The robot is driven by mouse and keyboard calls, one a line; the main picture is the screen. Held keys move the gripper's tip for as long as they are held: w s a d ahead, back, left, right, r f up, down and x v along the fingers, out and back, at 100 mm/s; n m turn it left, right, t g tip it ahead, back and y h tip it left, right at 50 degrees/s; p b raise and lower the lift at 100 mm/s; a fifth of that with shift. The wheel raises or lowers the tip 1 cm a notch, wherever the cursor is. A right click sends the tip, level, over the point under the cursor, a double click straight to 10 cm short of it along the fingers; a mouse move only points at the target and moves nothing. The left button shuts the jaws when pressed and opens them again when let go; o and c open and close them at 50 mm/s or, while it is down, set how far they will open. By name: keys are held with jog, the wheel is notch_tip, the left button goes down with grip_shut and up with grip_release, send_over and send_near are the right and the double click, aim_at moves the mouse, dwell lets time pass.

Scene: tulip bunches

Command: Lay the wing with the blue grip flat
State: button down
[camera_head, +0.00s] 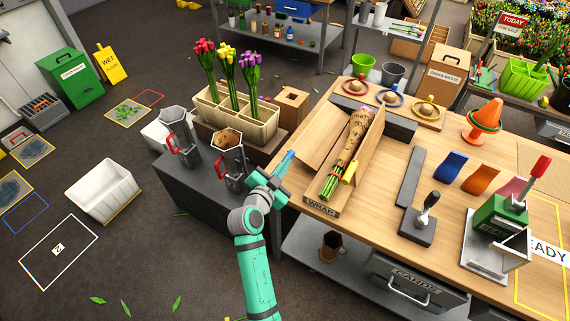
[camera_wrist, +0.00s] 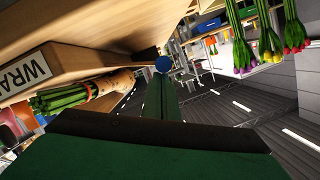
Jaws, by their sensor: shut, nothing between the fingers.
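The wrapping stand, marked WRAP (camera_head: 321,208), is on the wooden bench. Its left wing (camera_head: 324,133) is a wooden panel that stands tilted up. The blue grip (camera_head: 289,157) sticks out on the wing's left side, near its front end. It shows in the wrist view as a blue disc (camera_wrist: 162,64) just beyond my fingertips. The right wing (camera_head: 369,141), with a yellow grip (camera_head: 349,173), is also raised. A wrapped tulip bunch (camera_head: 350,145) lies between the wings. My gripper (camera_head: 279,172) is shut and empty, close beside the blue grip; contact cannot be told.
Left of the bench, a dark stand holds metal pitchers (camera_head: 230,158) and a tulip planter (camera_head: 237,122), close to my arm.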

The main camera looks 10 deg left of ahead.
jog(key=f+n, duration=0.1)
jog(key=a+f+n, duration=0.1)
jog(key=f+n+h, duration=0.1)
jog(key=shift+w+a+f+g, duration=0.2)
jog(key=shift+a+g, duration=0.05)
jog(key=shift+g, duration=0.05)
jog(key=shift+r, duration=0.1)
jog(key=shift+d+r, duration=0.1)
jog(key=shift+r, duration=0.15)
jog(key=r, duration=0.1)
jog(key=s+r, duration=0.1)
jog(key=r, duration=0.1)
jog(key=shift+d+r, duration=0.15)
jog(key=shift+r, duration=0.15)
jog(key=v, duration=0.9)
jog(key=shift+s, duration=0.15)
